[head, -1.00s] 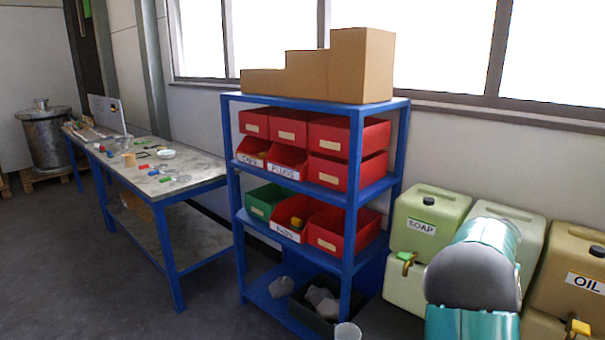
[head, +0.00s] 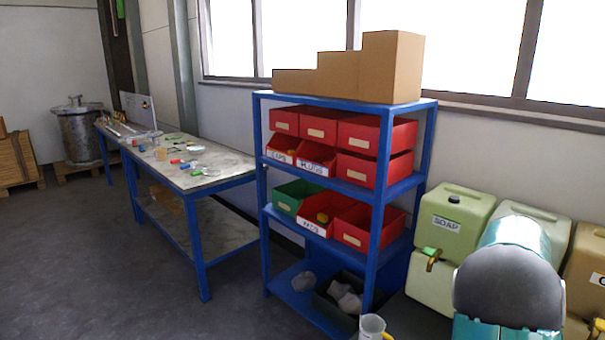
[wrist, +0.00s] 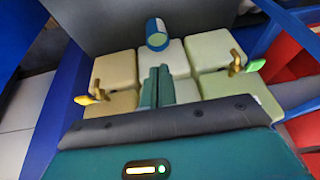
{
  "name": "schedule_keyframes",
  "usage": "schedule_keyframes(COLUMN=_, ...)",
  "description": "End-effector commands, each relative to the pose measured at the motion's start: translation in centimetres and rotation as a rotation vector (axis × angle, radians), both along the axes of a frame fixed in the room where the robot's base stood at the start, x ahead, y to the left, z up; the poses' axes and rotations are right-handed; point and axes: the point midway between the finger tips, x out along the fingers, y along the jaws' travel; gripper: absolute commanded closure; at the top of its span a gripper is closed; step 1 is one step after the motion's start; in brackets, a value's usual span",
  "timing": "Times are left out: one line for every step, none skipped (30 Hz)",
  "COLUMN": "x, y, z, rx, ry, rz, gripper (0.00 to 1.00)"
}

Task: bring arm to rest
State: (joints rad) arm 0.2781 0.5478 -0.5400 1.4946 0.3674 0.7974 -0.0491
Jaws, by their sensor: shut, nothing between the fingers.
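My gripper (wrist: 156,72) shows in the wrist view as two teal fingers close together, shut and empty. It points toward a group of pale green and tan containers. In the head view, a teal and dark grey part of my arm is at the lower right, in front of the containers; my gripper cannot be made out there.
A green SOAP container (head: 452,222) stands right of a blue shelf rack (head: 384,200) with red bins (head: 370,135) and stepped cardboard boxes (head: 390,65). A cluttered workbench (head: 222,170) and a metal vessel (head: 82,135) are left. The left floor (head: 90,270) is clear.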

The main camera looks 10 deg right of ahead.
Motion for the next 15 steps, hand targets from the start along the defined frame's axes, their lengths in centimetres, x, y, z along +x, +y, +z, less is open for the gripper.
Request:
schedule_keyframes(x=-0.1, y=0.9, z=0.7, rx=0.008, ry=-0.01, rz=0.011, gripper=1.0)
schedule_keyframes(x=-0.2, y=1.5, z=1.1, rx=0.013, ry=-0.014, rz=0.017, gripper=1.0)
schedule_keyframes(x=-0.3, y=2.4, z=1.5, rx=0.02, ry=-0.017, rz=0.028, gripper=1.0)
schedule_keyframes(x=-0.4, y=3.1, z=1.9, rx=0.025, ry=-0.022, rz=0.038, gripper=1.0)
schedule_keyframes(x=-0.5, y=3.8, z=2.3, rx=0.032, ry=-0.026, rz=0.047, gripper=1.0)
schedule_keyframes(x=-0.7, y=4.8, z=2.8, rx=0.039, ry=-0.032, rz=0.061, gripper=1.0)
schedule_keyframes(x=-0.9, y=5.8, z=3.3, rx=0.046, ry=-0.037, rz=0.073, gripper=1.0)
schedule_keyframes(x=-1.1, y=6.8, z=3.8, rx=0.053, ry=-0.042, rz=0.087, gripper=1.0)
schedule_keyframes(x=-1.4, y=8.2, z=4.5, rx=0.061, ry=-0.048, rz=0.107, gripper=1.0)
schedule_keyframes(x=-1.7, y=9.4, z=5.0, rx=0.069, ry=-0.054, rz=0.124, gripper=1.0)
schedule_keyframes(x=-2.1, y=10.6, z=5.5, rx=0.077, ry=-0.06, rz=0.143, gripper=1.0)
schedule_keyframes(x=-2.6, y=12.4, z=6.3, rx=0.086, ry=-0.066, rz=0.171, gripper=1.0)
schedule_keyframes(x=-3.1, y=13.9, z=6.8, rx=0.092, ry=-0.07, rz=0.193, gripper=1.0)
schedule_keyframes(x=-3.6, y=15.2, z=7.4, rx=0.098, ry=-0.075, rz=0.215, gripper=1.0)
schedule_keyframes(x=-4.3, y=17.0, z=8.0, rx=0.104, ry=-0.079, rz=0.245, gripper=1.0)
